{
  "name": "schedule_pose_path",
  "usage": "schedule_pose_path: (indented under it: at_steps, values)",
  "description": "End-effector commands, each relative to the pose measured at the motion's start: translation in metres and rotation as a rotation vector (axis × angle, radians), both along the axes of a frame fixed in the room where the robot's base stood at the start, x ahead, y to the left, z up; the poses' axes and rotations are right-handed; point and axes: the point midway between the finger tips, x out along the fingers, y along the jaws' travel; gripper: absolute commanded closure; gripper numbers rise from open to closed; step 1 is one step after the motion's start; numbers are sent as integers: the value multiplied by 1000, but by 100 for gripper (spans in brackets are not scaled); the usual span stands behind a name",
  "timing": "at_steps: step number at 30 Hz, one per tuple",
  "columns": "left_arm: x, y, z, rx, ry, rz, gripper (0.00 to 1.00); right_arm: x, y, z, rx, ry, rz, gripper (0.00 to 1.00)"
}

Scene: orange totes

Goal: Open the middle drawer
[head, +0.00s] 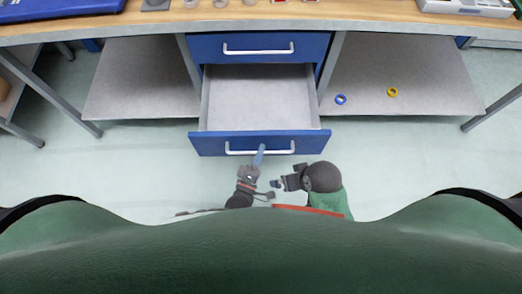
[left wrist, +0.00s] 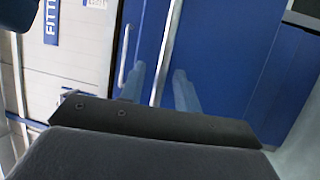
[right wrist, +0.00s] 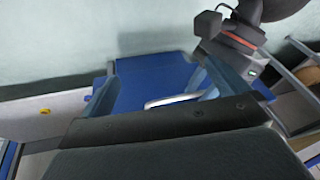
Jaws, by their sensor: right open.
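The middle drawer's blue front (head: 230,140) is pulled well out, showing its empty grey inside. Its white handle (head: 280,151) runs across the front. My left gripper (head: 259,152) is at the middle of this handle. In the left wrist view, the left gripper's fingers (left wrist: 160,90) stand somewhat apart with a thin white bar between them; I cannot tell whether they press on it. My right gripper (head: 276,183) is open and empty, in front of the drawer. The right wrist view shows its fingers (right wrist: 163,85) wide apart and the handle beyond.
The upper drawer (head: 225,49) is shut under the wooden benchtop (head: 350,14). A blue ring (head: 341,99) and a yellow ring (head: 392,92) lie on the right shelf (head: 430,75). The left shelf (head: 140,80) is bare. Pale floor lies around the drawer.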

Motion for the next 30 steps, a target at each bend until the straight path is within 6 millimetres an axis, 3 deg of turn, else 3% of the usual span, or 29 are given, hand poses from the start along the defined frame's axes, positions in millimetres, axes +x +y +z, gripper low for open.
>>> schedule_pose_path:
  at_steps: [13, 30]
  values:
    - [-57, 24, -13, 1, 2, -1, 67, 7, 18, -23, 41, -42, 9, 0]
    - [-64, 27, -13, 1, 2, 0, 67, 4, 22, -23, 49, -44, 15, 0]
